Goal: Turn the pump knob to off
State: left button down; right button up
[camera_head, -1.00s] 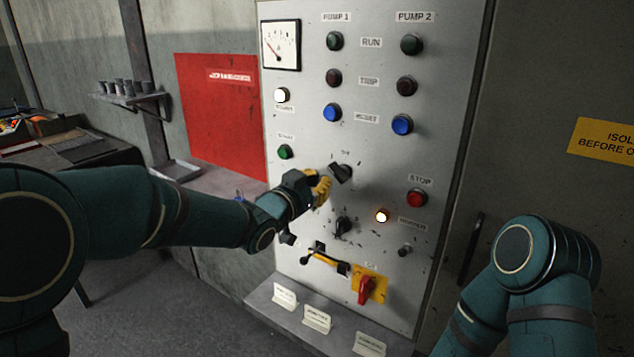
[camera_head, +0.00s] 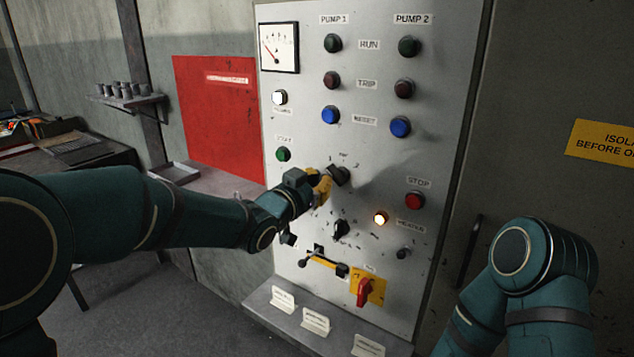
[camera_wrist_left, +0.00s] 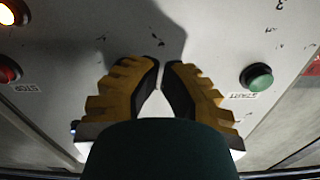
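The pump knob (camera_head: 341,175) is a dark rotary knob in the middle of the grey control panel, in the head view. Its label above is too blurred to read surely. My left gripper (camera_head: 324,186), with yellow fingers, is at its left side, and its tips seem to reach or nearly reach the knob. In the left wrist view the gripper's fingers (camera_wrist_left: 162,68) lean together, with a narrow gap at their dark tips. My right gripper is out of view.
A second black knob (camera_head: 342,229) sits below, near a lit orange lamp (camera_head: 380,218). The red stop button (camera_head: 415,201) is to the right. A yellow-based red switch (camera_head: 366,290) and a lever handle (camera_head: 320,259) are lower. A green button (camera_wrist_left: 257,77) shows in the left wrist view.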

pick_arm(q)
jog(key=shift+s+d+r+b, duration=0.1)
jog(key=shift+d+r+b, duration=0.1)
jog(key=shift+r+b, duration=0.15)
dwell(0.4)
jog(key=shift+s+d+r, duration=0.15)
jog(key=shift+s+d, duration=0.05)
jog(key=shift+d, duration=0.05)
dwell(0.5)
jog(key=shift+s+a+r, duration=0.1)
jog(key=shift+a+r, duration=0.1)
jog(key=shift+a, duration=0.05)
jog(key=b+v, duration=0.3)
jog(key=v, duration=0.5)
dwell(0.4)
jog(key=shift+a+f, duration=0.1)
